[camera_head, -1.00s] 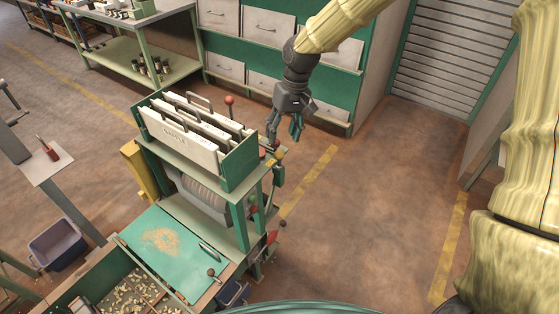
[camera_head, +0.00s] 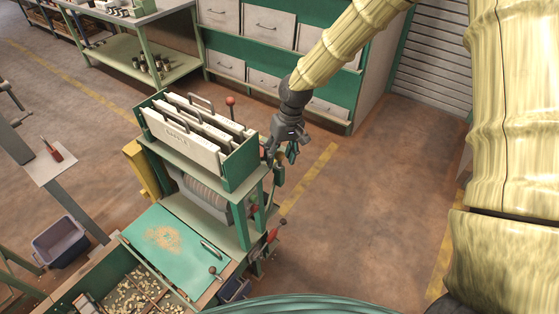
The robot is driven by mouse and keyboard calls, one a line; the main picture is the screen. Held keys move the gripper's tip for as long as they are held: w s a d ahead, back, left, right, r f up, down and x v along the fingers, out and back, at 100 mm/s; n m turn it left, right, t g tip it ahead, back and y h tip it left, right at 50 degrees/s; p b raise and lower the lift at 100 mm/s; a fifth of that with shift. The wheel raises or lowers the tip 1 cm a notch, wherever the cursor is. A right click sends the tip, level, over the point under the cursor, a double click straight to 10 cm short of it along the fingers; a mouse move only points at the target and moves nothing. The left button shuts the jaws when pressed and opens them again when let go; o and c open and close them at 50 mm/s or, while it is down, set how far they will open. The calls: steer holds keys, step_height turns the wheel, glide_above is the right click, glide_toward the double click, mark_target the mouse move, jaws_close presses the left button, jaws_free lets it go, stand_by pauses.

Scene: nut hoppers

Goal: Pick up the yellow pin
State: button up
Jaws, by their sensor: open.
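My gripper (camera_head: 281,155) is open, with its fingers pointing down, at the right side of the green nut-hopper machine (camera_head: 240,158). Its fingers are around or just in front of the small fittings on the machine's right edge. I cannot make out the yellow pin clearly now. A small yellowish spot showed at that edge earlier, and the fingers now cover most of that place. I cannot tell whether the fingers touch anything.
White panels with handles (camera_head: 180,140) stand in the machine's top. A red-knobbed lever (camera_head: 230,101) rises behind them. A green sloped lid (camera_head: 175,250) and a bin of nuts (camera_head: 130,290) are in front. Open floor (camera_head: 350,220) lies to the right.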

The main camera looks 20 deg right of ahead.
steer(key=shift+f, duration=0.2)
jaws_close()
stand_by(0.3)
